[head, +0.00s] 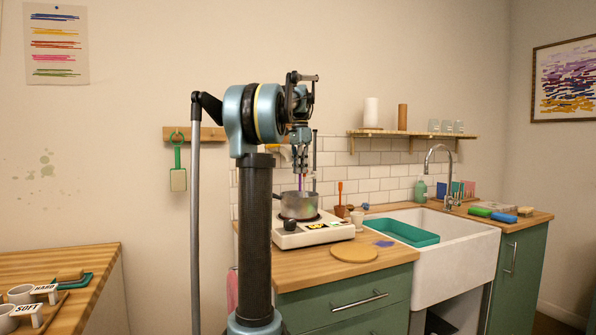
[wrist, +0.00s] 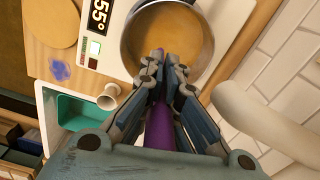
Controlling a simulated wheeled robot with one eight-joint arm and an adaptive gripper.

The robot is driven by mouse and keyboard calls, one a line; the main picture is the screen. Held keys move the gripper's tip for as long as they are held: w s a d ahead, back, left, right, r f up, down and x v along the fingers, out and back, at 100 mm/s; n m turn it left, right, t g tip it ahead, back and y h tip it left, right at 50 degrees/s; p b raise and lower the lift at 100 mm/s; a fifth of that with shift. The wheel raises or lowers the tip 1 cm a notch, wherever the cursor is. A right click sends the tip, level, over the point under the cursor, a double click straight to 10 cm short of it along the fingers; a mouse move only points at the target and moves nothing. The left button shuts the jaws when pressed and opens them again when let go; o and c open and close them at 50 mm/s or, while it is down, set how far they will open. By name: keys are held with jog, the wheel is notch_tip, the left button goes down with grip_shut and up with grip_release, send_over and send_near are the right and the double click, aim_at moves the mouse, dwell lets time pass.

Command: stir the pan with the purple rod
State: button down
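The metal pan (head: 298,206) stands on the white hot plate (head: 312,229). In the wrist view the pan (wrist: 208,66) shows from above with an orange-tan content (wrist: 165,28) inside. My gripper (head: 301,171) is above the pan, pointing down. In the wrist view my gripper (wrist: 168,72) is closed around the purple rod (wrist: 158,128). In the head view a thin piece of the purple rod (head: 300,183) shows below the fingers, reaching down to the pan. Whether its tip touches the content is hidden by the fingers and the pan wall.
A round wooden board (head: 354,252) lies right of the hot plate, near a purple smear (head: 384,243). Small cups (head: 357,216) stand beside the plate. The white sink (head: 455,245) with a teal tray (head: 402,232) is further right. A tiled wall (head: 375,172) stands behind.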

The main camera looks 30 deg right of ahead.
jog(key=shift+r, duration=0.15)
dwell(0.3)
jog(key=shift+r, duration=1.35)
